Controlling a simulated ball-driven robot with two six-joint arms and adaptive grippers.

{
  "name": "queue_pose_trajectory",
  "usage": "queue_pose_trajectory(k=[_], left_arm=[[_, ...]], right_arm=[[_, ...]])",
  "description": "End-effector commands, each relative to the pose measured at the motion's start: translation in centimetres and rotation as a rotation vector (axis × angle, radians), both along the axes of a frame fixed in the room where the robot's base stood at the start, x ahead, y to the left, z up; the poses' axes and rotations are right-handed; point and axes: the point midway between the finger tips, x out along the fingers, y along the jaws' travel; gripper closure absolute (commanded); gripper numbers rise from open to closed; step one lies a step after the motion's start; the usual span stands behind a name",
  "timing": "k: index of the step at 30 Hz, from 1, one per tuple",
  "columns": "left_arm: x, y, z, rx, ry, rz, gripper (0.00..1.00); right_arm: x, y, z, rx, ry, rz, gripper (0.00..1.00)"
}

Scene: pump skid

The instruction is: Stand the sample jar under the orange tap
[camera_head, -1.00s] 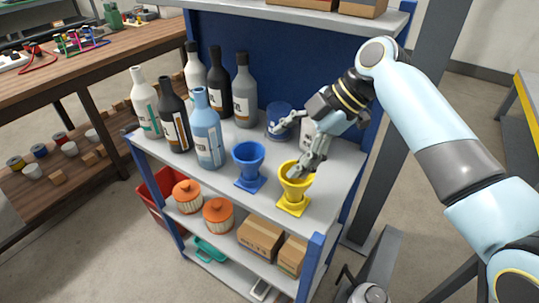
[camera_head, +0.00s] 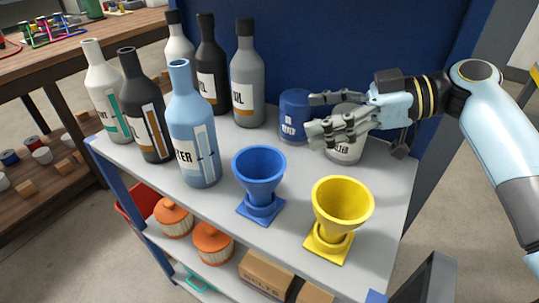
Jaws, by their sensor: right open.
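I see no orange tap, and nothing I can name as the sample jar for sure. My right gripper (camera_head: 316,115) comes in from the right above the upper shelf, its fingers spread and pointing left, with nothing between them. It partly covers a pale grey can (camera_head: 346,151) with a dark-lettered label; I cannot tell whether it touches the can. A blue can (camera_head: 294,117) stands upright just left of the fingertips. My left gripper is not in view.
The upper shelf (camera_head: 222,208) holds several bottles at left, including a light blue one (camera_head: 196,135), plus a blue funnel (camera_head: 260,173) and a yellow funnel (camera_head: 342,206) in front. Orange-topped filters (camera_head: 213,244) and a cardboard box (camera_head: 267,272) are below. A wooden bench (camera_head: 90,52) stands at left.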

Motion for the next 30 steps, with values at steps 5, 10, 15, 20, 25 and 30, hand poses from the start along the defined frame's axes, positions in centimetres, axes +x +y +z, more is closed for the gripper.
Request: queue_pose_trajectory(k=[5,10,15,20,25,30], left_arm=[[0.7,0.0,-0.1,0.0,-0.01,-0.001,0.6],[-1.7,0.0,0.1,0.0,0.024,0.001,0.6],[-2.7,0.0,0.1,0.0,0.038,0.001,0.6],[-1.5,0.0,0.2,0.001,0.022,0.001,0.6],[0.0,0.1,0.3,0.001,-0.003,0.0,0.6],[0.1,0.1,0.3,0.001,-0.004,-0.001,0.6]], right_arm=[[0.4,2.2,-0.4,0.023,0.007,0.0,0.17],[0.8,4.5,-1.2,0.02,0.006,0.0,0.17],[1.1,5.8,-1.7,0.018,0.007,0.0,0.17],[1.6,8.2,-2.3,0.019,0.006,0.0,0.17],[1.9,10.0,-3.1,0.016,0.007,0.0,0.17],[2.0,10.2,-3.2,0.014,0.006,-0.001,0.17]])
